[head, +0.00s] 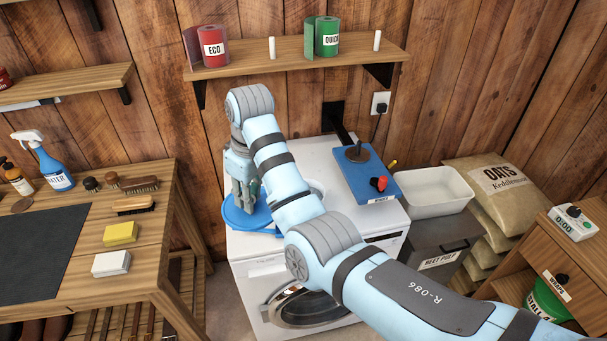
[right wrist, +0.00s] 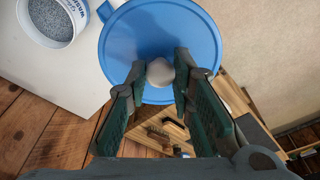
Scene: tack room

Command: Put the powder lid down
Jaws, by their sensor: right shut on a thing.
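The powder lid (head: 232,218) is a round blue disc with a pale knob (right wrist: 160,72), at the left side of the white washing machine's top. My right gripper (head: 246,203) points down over it. In the right wrist view my right gripper (right wrist: 160,78) is shut on the knob, and the blue lid (right wrist: 135,38) spreads out beyond the fingers. The lid overhangs the machine's left edge; whether it touches the top I cannot tell. An open white tub (right wrist: 52,20) of grey granules stands beside it, mostly hidden by my arm in the head view. My left gripper is out of view.
The washing machine (head: 262,272) also bears a blue board (head: 356,165) with a lever and red knob. A white bin (head: 438,192) stands to its right. The wooden bench (head: 150,235) with brushes and sponges is left, across a gap. A shelf (head: 255,66) hangs above.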

